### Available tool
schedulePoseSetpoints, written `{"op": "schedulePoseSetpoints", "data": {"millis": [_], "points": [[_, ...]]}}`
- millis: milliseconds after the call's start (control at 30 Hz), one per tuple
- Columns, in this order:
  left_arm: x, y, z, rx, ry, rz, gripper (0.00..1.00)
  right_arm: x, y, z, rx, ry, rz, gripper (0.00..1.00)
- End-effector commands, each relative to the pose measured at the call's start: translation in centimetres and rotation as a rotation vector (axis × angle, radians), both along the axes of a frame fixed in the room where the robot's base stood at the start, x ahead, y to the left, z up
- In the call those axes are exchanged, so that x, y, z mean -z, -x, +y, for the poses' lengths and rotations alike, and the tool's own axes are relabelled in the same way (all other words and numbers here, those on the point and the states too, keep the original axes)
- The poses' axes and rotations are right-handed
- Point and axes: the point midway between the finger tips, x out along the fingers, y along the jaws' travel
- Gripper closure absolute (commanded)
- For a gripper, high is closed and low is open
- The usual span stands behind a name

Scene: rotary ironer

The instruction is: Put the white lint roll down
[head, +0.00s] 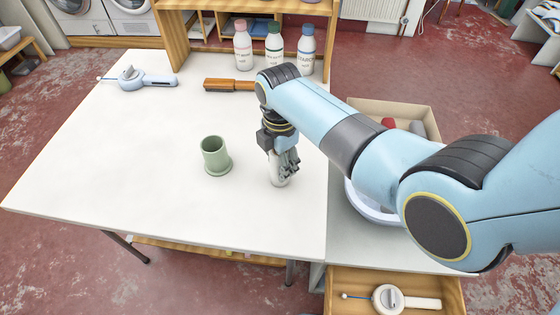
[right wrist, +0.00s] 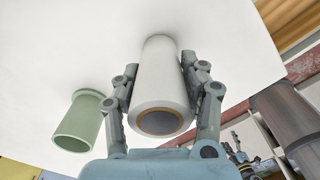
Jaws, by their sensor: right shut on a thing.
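The white lint roll (head: 279,181) stands about upright at the right part of the white table (head: 130,165). My right gripper (head: 284,165) comes down over it from above and is shut on it. In the right wrist view the roll (right wrist: 160,85) sits between both fingers, its near end showing a brown cardboard ring. Its far end is at or just above the tabletop; I cannot tell whether it touches. My left gripper is in neither view.
A green flanged cup (head: 214,156) stands close left of the roll. A brown-handled thing (head: 230,85) and a white-blue handled tool (head: 140,80) lie farther back. Several bottles (head: 274,47) stand at the back. The front left tabletop is clear. An open drawer (head: 342,282) is front right.

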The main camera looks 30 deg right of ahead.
Motion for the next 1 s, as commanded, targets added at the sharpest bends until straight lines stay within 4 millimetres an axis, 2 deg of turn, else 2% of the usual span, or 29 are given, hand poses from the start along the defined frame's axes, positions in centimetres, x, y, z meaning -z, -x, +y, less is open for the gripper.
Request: {"op": "schedulePoseSetpoints", "data": {"millis": [167,200,367,600,733,867,1000], "points": [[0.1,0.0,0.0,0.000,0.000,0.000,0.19,0.3,0.0,0.0,0.000,0.000,0.001,0.90],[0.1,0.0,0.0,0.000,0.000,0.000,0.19,0.3,0.0,0.0,0.000,0.000,0.001,0.55],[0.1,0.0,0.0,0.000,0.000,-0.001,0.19,0.3,0.0,0.0,0.000,0.000,0.001,0.34],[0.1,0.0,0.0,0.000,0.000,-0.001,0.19,0.2,0.0,0.0,0.000,0.000,0.001,0.34],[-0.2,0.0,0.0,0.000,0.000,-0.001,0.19,-0.6,0.0,0.0,0.000,0.000,-0.002,0.34],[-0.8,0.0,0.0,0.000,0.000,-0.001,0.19,-2.9,0.0,0.0,0.000,0.000,-0.003,0.34],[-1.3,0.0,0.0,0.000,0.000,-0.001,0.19,-6.2,-0.1,0.0,0.000,0.000,-0.004,0.34]]}}
